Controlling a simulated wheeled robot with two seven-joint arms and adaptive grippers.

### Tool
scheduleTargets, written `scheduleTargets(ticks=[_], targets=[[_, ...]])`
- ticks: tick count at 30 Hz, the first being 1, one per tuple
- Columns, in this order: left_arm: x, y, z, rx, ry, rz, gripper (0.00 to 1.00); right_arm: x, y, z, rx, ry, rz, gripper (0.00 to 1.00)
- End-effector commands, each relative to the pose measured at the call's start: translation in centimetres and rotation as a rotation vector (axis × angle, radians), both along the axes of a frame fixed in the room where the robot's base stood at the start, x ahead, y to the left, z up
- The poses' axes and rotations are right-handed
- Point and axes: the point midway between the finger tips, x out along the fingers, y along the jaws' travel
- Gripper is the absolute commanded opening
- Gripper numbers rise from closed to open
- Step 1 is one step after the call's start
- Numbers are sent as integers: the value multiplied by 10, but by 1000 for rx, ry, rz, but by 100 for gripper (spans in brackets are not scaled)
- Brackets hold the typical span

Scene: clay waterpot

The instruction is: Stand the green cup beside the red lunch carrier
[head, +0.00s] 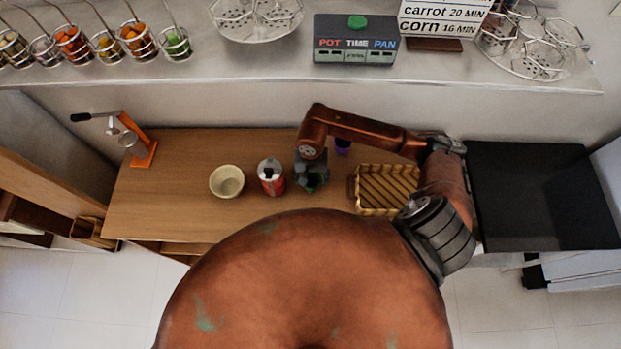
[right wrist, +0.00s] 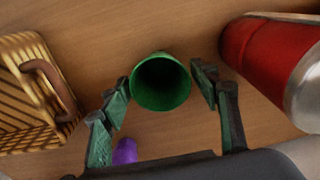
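The green cup (right wrist: 160,82) stands upright on the wooden table, its open mouth facing the right wrist camera. My right gripper (right wrist: 162,84) points down over it, with one finger on each side and a narrow gap showing at the fingertips. In the head view my right gripper (head: 312,180) hides most of the cup. The red lunch carrier (head: 271,182), a red cylinder with a pale metal top, stands just left of the gripper. It also shows at the right of the right wrist view (right wrist: 270,50). My left gripper is out of view.
A cream bowl (head: 227,181) stands left of the carrier. A wicker basket (head: 386,209) is right of the gripper. A purple object (head: 343,145) stands behind the gripper. An orange press (head: 140,150) is at the far left. The table's left part is fairly clear.

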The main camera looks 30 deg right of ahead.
Motion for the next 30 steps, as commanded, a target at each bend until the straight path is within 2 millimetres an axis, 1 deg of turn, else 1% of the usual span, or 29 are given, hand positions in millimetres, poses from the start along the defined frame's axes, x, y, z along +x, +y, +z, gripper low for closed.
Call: scheduleTargets(ticks=[10,13,14,17,24,27,30], targets=[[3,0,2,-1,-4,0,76,0,0,1,0,0,0,61],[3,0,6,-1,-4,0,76,1,0,7,0,-1,0,61],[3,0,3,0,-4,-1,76,2,0,10,0,-4,1,61],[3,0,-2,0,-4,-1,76,2,0,26,-1,-5,3,61],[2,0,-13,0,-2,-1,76,2,0,78,-3,-6,2,61],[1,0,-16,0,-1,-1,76,2,0,96,0,-4,1,61],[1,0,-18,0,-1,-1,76,1,0,110,-1,-3,1,61]])
